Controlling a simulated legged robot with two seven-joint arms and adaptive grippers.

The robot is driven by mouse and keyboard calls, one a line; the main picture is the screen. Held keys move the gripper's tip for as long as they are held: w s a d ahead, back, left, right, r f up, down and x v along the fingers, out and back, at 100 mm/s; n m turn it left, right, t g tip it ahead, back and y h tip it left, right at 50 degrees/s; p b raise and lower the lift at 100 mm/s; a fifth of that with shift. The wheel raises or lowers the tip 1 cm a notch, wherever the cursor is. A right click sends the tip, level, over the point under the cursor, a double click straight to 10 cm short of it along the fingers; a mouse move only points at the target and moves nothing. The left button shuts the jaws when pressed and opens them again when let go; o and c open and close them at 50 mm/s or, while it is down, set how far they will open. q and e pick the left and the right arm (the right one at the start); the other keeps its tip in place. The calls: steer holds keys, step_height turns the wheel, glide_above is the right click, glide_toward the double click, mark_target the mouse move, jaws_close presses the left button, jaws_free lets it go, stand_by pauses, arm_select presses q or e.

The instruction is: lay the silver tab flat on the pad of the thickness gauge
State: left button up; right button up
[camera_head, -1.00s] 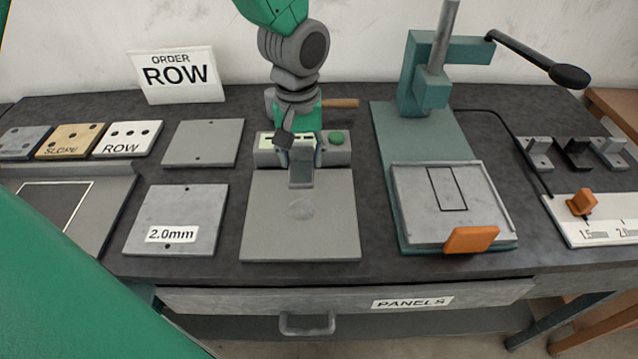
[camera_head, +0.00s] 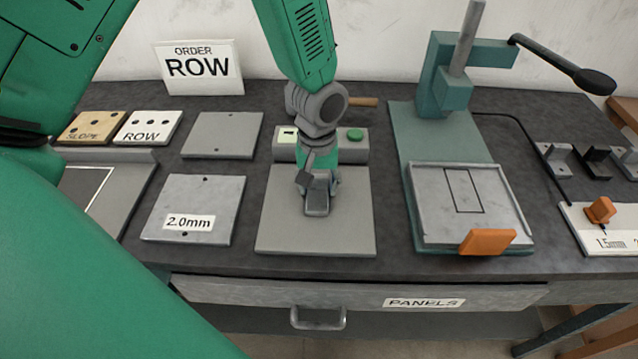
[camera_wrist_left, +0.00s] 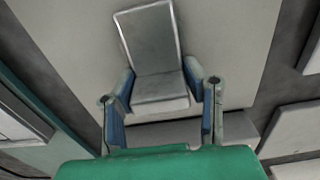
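The silver tab (camera_wrist_left: 150,45) shows in the left wrist view as a small rectangular metal piece with a brighter near edge. My left gripper (camera_wrist_left: 160,82) has its blue-padded fingers against the tab's two sides. In the head view my left gripper (camera_head: 318,190) points down over the pad (camera_head: 315,235), with the tab (camera_head: 317,208) at its tips. I cannot tell whether the tab touches the pad. My right gripper is not in view.
A plate marked 2.0mm (camera_head: 205,190) lies left of the pad. A teal press (camera_head: 425,140) with a grey tray (camera_head: 500,205) and an orange block (camera_head: 487,242) stands to the right. The pad's front part is clear.

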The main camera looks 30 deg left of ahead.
mark_target(318, 177)
arm_select(q)
steer(key=o, duration=0.3)
steer(key=shift+a, duration=0.1)
steer(key=shift+d+r, duration=0.2)
step_height(318, 177, up, 12)
steer(key=shift+s+f, duration=0.1)
stand_by(0.6)
